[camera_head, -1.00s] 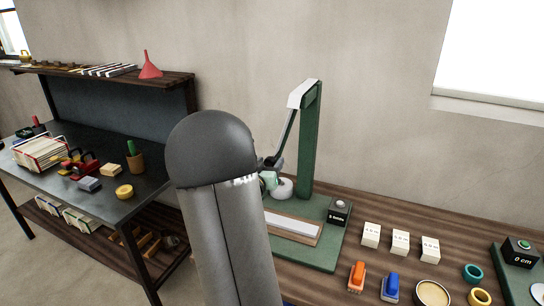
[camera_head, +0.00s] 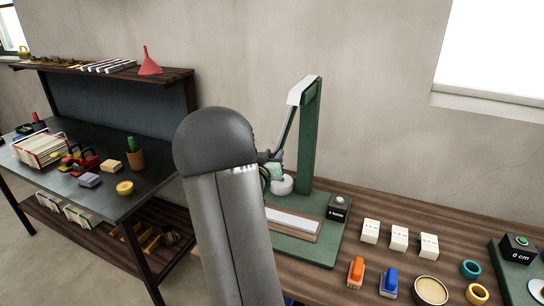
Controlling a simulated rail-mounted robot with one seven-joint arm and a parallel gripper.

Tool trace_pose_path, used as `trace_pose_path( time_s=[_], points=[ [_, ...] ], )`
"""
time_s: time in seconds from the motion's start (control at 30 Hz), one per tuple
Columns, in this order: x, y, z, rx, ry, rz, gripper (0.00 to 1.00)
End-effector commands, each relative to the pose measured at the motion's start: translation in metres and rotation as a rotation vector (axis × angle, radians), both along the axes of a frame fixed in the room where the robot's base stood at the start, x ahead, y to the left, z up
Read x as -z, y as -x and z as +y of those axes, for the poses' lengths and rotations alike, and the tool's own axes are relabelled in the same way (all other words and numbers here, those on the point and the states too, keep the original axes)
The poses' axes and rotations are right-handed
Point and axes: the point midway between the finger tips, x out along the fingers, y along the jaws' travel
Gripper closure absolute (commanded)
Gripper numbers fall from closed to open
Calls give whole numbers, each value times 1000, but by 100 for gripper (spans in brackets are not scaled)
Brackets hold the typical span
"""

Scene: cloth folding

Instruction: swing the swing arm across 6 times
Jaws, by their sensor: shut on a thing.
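The swing arm (camera_head: 287,128) is a thin grey rod that hangs, slightly tilted, from the white top of a green post (camera_head: 312,140). A pale green part and a white round weight (camera_head: 284,186) show at its lower end. My gripper (camera_head: 271,170) is at this lower end, shut on the swing arm, mostly hidden behind my own arm. The stand's green base (camera_head: 325,240) carries a white strip (camera_head: 292,222) in a wooden frame. A small black counter box (camera_head: 339,207) stands on the base; its lettering is too small to read surely.
Right of the stand are white blocks (camera_head: 399,238), an orange stapler-like item (camera_head: 356,272), a blue one (camera_head: 389,282), a round tin (camera_head: 430,290) and rings (camera_head: 471,269). A cluttered dark table (camera_head: 100,190) stands left. My arm blocks the view left of the stand.

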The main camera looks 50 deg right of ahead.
Motion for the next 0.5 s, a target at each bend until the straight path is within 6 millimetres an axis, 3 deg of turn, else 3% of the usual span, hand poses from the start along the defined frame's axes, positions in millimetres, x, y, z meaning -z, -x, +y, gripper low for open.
trace_pose_path(
  time_s=[0.17,0.5],
  points=[
    [5,10,-2,-1,15,61,100],
    [10,51,-12,-1,73,291,100]
  ],
)
